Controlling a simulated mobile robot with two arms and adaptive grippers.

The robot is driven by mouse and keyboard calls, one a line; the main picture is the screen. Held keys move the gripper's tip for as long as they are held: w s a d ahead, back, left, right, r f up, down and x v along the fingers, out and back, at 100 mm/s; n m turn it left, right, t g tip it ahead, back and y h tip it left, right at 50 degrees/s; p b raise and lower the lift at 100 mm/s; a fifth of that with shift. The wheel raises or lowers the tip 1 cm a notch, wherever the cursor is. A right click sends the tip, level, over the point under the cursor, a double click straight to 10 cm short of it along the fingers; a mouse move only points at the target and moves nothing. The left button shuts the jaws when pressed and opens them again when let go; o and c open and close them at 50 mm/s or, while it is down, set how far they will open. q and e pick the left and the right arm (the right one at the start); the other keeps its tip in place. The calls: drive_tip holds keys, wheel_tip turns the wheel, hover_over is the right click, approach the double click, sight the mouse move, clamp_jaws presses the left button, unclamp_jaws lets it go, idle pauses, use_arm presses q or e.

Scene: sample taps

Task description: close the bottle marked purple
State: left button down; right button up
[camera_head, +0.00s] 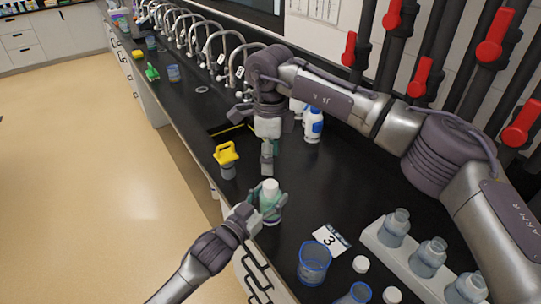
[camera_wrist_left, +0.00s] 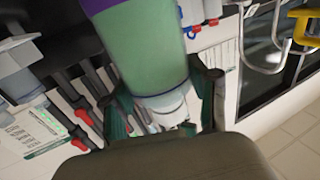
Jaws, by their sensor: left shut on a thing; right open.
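A bottle with a green body and a white top (camera_head: 270,188) is in my left gripper (camera_head: 258,210), near the counter's front edge. It looks upright. In the left wrist view the green body (camera_wrist_left: 145,45) has a purple band at one end and the white part at the other. I cannot tell whether the white top is a cap or a bare neck, nor whether the base touches the counter. My right gripper (camera_head: 267,156) is open, pointing down just above and behind the bottle, apart from it. Two white caps (camera_head: 361,264) (camera_head: 392,295) lie on the counter.
Blue-rimmed beakers (camera_head: 314,263) and a card marked 3 (camera_head: 331,240) are at the front. A white rack (camera_head: 407,255) of clear bottles stands right. A yellow-handled object (camera_head: 227,158) is left of my right gripper. A white-and-blue bottle (camera_head: 313,125) and taps (camera_head: 215,45) are behind.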

sight(271, 184)
drive_tip(key=shift+f, duration=4.05)
clamp_jaws()
drive_tip(key=shift+o, duration=0.7)
unclamp_jaws()
